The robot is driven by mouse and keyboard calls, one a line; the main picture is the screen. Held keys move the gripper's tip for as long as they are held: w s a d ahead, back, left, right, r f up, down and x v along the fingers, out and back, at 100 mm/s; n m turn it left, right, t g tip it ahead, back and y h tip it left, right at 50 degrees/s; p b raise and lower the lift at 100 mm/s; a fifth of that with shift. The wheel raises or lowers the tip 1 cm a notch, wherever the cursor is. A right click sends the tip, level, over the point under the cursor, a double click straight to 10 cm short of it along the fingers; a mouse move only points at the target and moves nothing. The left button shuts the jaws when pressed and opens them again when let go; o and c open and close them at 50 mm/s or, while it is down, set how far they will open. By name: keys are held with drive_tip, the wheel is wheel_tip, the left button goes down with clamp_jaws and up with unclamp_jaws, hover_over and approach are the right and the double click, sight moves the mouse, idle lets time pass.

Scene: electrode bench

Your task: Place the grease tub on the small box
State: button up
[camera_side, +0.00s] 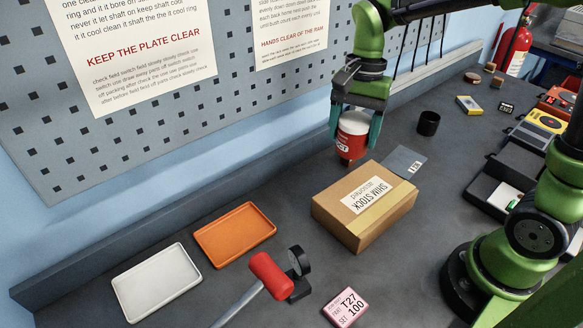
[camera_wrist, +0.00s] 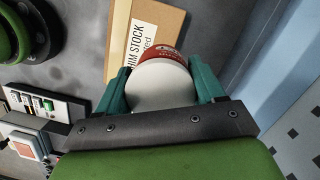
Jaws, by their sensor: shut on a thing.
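The grease tub (camera_side: 352,142) is a small red tub with a white lid. My gripper (camera_side: 354,128) is shut on it, with a teal finger on either side, and holds it upright above the bench. In the wrist view the tub's white lid (camera_wrist: 163,87) sits between the fingers of my gripper (camera_wrist: 162,86). The small box (camera_side: 365,205) is a closed brown carton with a white "SHIM STOCK" label. In the side view the tub is behind the box. In the wrist view the box (camera_wrist: 172,22) lies beyond the tub, partly hidden by it.
A grey card (camera_side: 404,161) lies behind the box, and a black cup (camera_side: 428,123) stands farther right. An orange tray (camera_side: 235,236), a white tray (camera_side: 156,283), a red-headed mallet (camera_side: 269,274) and a pink label block (camera_side: 346,306) lie in front. A pegboard wall (camera_side: 150,130) rises behind.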

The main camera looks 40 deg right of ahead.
drive_tip(key=s+d+f+n, duration=0.2)
drive_tip(key=s+n, duration=0.1)
drive_tip(key=s, duration=0.2)
hover_over(368, 198)
drive_tip(key=shift+n, duration=0.3)
drive_tip(key=shift+w+d+f, duration=0.1)
drive_tip(key=shift+f, duration=1.25)
drive_tip(key=shift+w+d+f, duration=0.1)
drive_tip(key=shift+w+f, duration=0.05)
drive_tip(key=shift+f, duration=1.15)
drive_tip(key=shift+w+d+f, duration=0.1)
drive_tip(key=shift+f, duration=1.25)
drive_tip(key=shift+f, duration=0.15)
drive_tip(key=o, duration=1.3)
drive_tip(key=shift+c, duration=0.2)
